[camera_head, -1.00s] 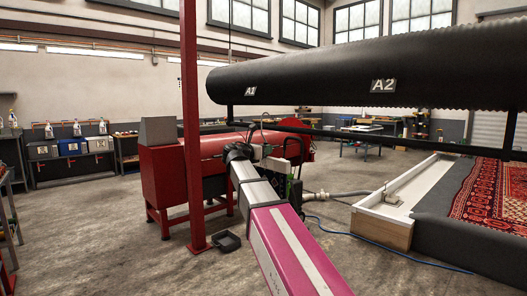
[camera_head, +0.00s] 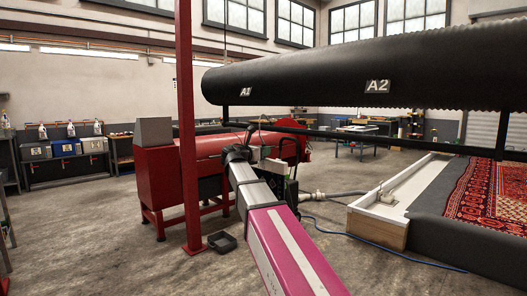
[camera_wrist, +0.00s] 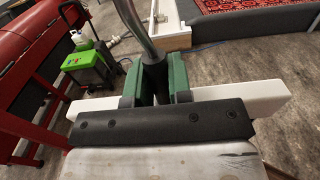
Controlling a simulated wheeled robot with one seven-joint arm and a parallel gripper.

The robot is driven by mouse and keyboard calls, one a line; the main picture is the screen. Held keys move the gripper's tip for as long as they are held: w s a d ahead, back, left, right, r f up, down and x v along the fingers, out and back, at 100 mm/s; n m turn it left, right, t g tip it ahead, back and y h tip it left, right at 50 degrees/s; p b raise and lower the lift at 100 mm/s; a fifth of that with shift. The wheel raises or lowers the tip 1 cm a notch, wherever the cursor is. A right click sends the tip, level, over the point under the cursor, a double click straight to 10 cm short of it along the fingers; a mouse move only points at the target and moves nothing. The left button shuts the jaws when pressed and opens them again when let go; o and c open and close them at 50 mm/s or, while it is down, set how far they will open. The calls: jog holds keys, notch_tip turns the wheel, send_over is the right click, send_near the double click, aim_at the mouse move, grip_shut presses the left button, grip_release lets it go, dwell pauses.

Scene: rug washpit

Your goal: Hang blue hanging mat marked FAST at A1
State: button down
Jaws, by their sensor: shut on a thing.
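The A1 sign (camera_head: 246,92) is a small white-lettered plate on the near left end of a long black horizontal roll (camera_head: 310,75). My gripper (camera_wrist: 161,78) shows in the wrist view with green finger pads, shut on the black end of a curved metal rod (camera_wrist: 136,22). The rod runs up out of the picture, so its far end is hidden there. In the head view my arm reaches toward the area below the A1 end, and the fingers are too small and covered to make out. No blue mat marked FAST can be made out in either view.
The A2 sign (camera_head: 377,87) is further right on the roll. A red post (camera_head: 186,130) stands left of my arm, before a red machine (camera_head: 155,185). A green machine (camera_wrist: 88,68) stands beyond my gripper. A red patterned rug (camera_head: 485,195) lies right. Floor at left is open.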

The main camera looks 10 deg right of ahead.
jog(key=shift+f, duration=1.75)
